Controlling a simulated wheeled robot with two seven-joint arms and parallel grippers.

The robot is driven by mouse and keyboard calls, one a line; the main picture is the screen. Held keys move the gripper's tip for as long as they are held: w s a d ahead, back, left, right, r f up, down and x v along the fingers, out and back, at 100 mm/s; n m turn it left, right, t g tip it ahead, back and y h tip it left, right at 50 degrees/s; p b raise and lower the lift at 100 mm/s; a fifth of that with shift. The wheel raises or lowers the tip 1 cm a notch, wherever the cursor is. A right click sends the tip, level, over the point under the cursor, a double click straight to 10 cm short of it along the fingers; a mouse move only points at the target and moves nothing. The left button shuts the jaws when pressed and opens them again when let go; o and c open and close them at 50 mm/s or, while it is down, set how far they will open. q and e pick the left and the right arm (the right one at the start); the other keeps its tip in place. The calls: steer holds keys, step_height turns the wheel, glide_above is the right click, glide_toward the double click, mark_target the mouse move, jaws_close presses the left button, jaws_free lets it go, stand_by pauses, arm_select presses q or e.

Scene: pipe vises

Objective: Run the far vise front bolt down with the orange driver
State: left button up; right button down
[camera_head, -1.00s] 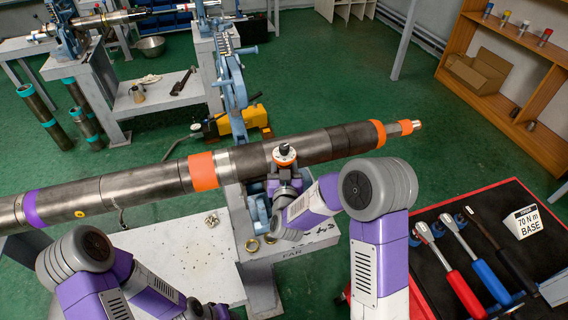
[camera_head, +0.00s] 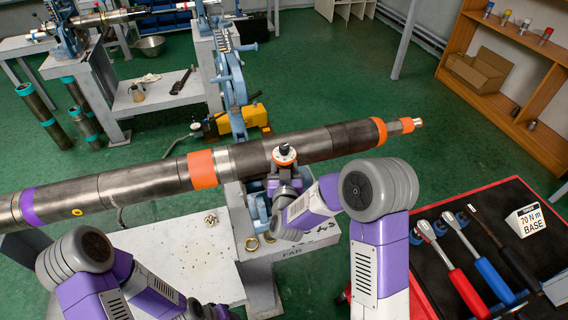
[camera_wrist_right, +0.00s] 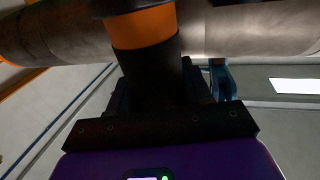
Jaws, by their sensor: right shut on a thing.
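The orange driver (camera_head: 284,155), with an orange collar and dark top, stands upright by the pipe in the head view. Its orange band (camera_wrist_right: 142,27) and dark body fill the upper middle of the right wrist view. My right gripper (camera_head: 285,178) is shut on the driver, just below the orange collar. The far vise (camera_head: 257,212) is a blue frame on a pale stand under the pipe. Its front bolt is hidden behind the driver and my gripper. My left arm shows at bottom left, but its gripper is out of view.
A long steel pipe (camera_head: 130,181) with orange and purple bands runs across the vise, close to my right gripper. Brass rings (camera_head: 252,243) lie on the stand. A tray (camera_head: 420,270) of torque wrenches is at right. A yellow pump (camera_head: 243,120) sits on the floor behind.

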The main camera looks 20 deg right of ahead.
steer(key=shift+s+f+b, duration=0.1)
steer(key=shift+f+b, duration=0.2)
steer(key=shift+b, duration=0.1)
stand_by(1.2)
steer(key=shift+r, duration=0.1)
steer(key=shift+r+p, duration=0.5)
steer(key=shift+r, duration=0.15)
steer(key=shift+r+p, duration=1.05)
steer(key=shift+r, duration=1)
